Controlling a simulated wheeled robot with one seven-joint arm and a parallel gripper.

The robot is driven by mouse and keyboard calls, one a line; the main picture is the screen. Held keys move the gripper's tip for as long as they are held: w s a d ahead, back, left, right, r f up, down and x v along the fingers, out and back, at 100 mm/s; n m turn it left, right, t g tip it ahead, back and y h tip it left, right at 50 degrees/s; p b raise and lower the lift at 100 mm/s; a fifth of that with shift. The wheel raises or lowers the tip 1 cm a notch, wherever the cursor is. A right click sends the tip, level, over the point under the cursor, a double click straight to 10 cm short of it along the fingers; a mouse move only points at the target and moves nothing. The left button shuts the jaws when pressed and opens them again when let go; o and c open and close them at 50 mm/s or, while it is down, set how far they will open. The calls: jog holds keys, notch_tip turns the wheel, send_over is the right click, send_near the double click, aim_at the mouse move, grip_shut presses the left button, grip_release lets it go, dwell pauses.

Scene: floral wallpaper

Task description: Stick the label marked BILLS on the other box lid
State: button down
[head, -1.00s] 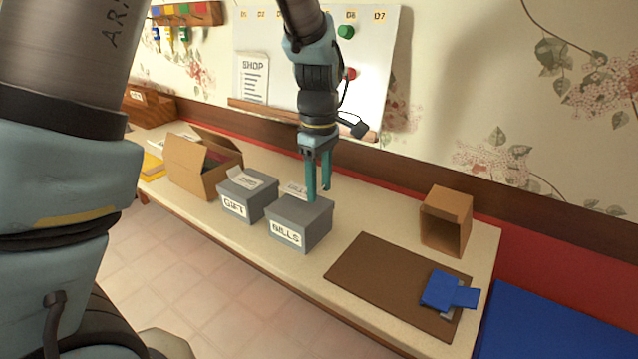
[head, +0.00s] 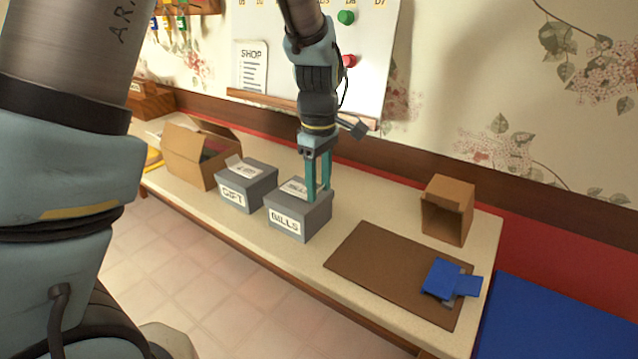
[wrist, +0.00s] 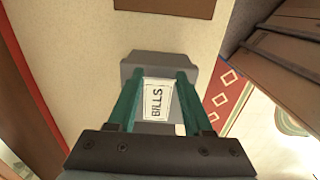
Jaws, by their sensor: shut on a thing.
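My gripper (head: 318,195) points down at the lid of the grey BILLS box (head: 318,214) and is shut on the BILLS label (head: 296,188). The wrist view shows this white label (wrist: 157,100) between the green fingers, over the grey lid (wrist: 150,66). The label lies close to the lid; I cannot tell whether it touches all along. The box's front carries its own BILLS plate. To its left stands the grey GIFT box (head: 261,189), with a white GIFT label (head: 243,169) on its lid, one end lifted.
A brown mat (head: 370,262) with a blue tool (head: 440,277) lies to the right, and an open brown box (head: 447,210) stands behind it. An open cardboard box (head: 187,160) is at the left. A whiteboard (head: 300,50) hangs behind my gripper.

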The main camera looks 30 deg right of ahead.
jog(key=shift+f, duration=0.4)
dwell(0.4)
dwell(0.4)
grip_release()
dwell(0.5)
notch_tip(320, 180, up, 7)
jog(key=p, duration=0.6)
dwell(0.4)
dwell(0.3)
